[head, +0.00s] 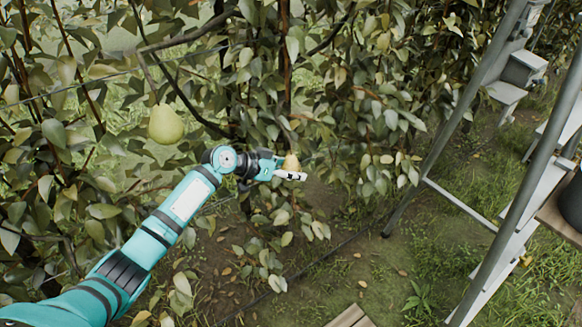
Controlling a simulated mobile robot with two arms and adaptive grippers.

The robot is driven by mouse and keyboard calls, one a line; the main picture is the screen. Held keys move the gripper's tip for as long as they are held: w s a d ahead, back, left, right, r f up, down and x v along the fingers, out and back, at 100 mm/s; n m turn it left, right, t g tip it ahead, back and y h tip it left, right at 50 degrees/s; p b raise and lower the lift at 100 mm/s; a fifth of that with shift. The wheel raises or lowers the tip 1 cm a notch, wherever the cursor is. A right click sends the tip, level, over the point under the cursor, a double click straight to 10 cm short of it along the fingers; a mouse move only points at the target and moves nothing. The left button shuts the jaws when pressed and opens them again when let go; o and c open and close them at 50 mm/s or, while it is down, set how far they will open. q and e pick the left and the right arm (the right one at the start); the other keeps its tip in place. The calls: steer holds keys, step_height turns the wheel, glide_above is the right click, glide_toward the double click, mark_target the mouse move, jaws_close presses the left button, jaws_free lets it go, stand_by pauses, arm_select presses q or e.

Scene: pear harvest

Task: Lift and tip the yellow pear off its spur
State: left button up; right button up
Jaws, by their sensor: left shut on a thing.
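The yellow pear (291,162) is in the middle of the head view, in front of the leaves. My left gripper (287,171) is shut on it, with the fingers around its lower part. The top of the pear shows above the fingers. Its spur and stem are too small among the leaves to make out. A larger green pear (166,124) hangs from a branch at the left, apart from my left arm. My right gripper is not in view.
Dense leafy branches fill the back and left. A thin wire crosses low in front of the plants. A metal stepladder (440,140) stands at the right, beside a dark container (571,203) on a wooden surface. Grass and bare soil lie open at the lower middle.

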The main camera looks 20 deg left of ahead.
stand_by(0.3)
arm_select(q)
steer(key=shift+s+d+r+g+p, duration=0.1)
steer(key=shift+s+r+g+p, duration=0.2)
steer(key=shift+p, duration=0.45)
steer(key=shift+s+n+g+p, duration=0.15)
steer(key=shift+n+g+p, duration=0.15)
steer(key=shift+n+p, duration=0.1)
steer(key=shift+f, duration=0.1)
steer(key=shift+s+d+r+g+p, duration=0.1)
steer(key=shift+s+r+g+p, duration=0.2)
steer(key=shift+p, duration=0.3)
steer(key=shift+s+n, duration=0.1)
steer(key=shift+n, duration=0.2)
steer(key=shift+s+d+g+p, duration=0.1)
steer(key=shift+g+p, duration=0.2)
